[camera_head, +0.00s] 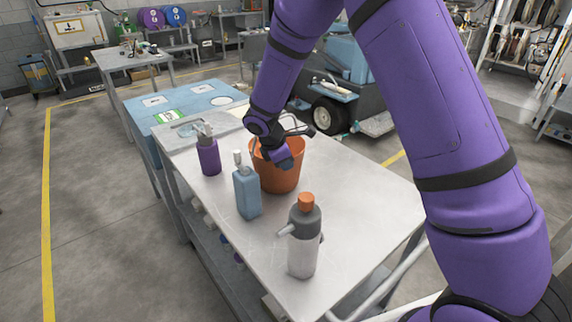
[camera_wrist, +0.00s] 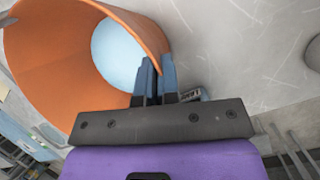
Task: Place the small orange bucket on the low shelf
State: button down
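The small orange bucket (camera_head: 279,178) stands upright on the light grey table top (camera_head: 345,190). In the wrist view the bucket (camera_wrist: 50,60) fills the upper left, and a pale blue round area shows inside it. My gripper (camera_head: 284,158) is at the bucket's rim. In the wrist view its two fingers (camera_wrist: 156,75) are close together with the bucket's wall between them, one finger inside and one outside. A low shelf (camera_head: 212,250) runs under the table and is partly hidden by the table top.
A purple bottle (camera_head: 208,157), a blue pump bottle (camera_head: 247,194) and a grey can with an orange cap (camera_head: 304,240) stand left and in front of the bucket. A blue table (camera_head: 190,102) adjoins behind. The table top right of the bucket is clear.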

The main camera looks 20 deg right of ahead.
jog(key=shift+f, duration=0.3)
jog(key=c, duration=1.8)
grip_release()
jog(key=shift+f, duration=0.1)
jog(key=o, duration=0.4)
jog(key=shift+o, duration=0.2)
